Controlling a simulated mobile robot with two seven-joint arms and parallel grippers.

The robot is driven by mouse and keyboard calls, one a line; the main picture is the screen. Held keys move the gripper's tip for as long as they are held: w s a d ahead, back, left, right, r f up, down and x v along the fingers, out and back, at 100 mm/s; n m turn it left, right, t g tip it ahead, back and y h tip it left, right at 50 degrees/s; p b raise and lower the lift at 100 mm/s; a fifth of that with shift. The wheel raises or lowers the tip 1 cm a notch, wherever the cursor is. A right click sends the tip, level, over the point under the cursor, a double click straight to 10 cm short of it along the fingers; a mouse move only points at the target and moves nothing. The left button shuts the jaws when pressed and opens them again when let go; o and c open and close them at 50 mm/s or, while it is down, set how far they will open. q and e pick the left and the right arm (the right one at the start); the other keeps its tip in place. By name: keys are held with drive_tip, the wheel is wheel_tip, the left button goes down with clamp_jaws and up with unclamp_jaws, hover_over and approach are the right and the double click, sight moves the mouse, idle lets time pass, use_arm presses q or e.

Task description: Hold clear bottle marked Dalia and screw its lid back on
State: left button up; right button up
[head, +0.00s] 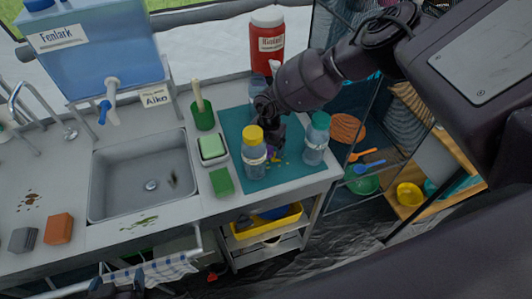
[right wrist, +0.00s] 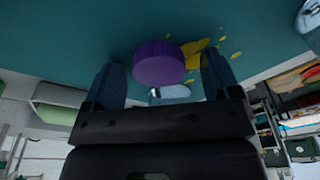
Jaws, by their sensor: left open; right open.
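A purple lid (right wrist: 158,63) lies in the right wrist view between the two open fingers of my right gripper (right wrist: 168,80), apart from both. In the head view, this gripper (head: 272,140) is low over the teal mat (head: 285,178), between a yellow-lidded clear bottle (head: 254,160) and a teal-lidded clear bottle (head: 315,145). Another clear bottle (head: 257,84) stands behind, partly hidden by my right arm. Labels are too small to read, so I cannot tell which is Dalia. My left gripper (head: 120,290) is open and empty at the bottom left edge, partly cut off.
Yellow spots (right wrist: 196,50) mark the mat beside the lid. A green sponge (head: 222,182), a soap tray (head: 212,147) and a green cup (head: 203,115) stand left of the mat. The sink (head: 150,185) is further left. A red container (head: 267,45) stands behind.

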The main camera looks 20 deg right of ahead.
drive_tip(key=shift+c, duration=0.3)
drive_tip(key=c, duration=0.9)
drive_tip(key=shift+c, duration=0.2)
drive_tip(key=shift+r, duration=0.1)
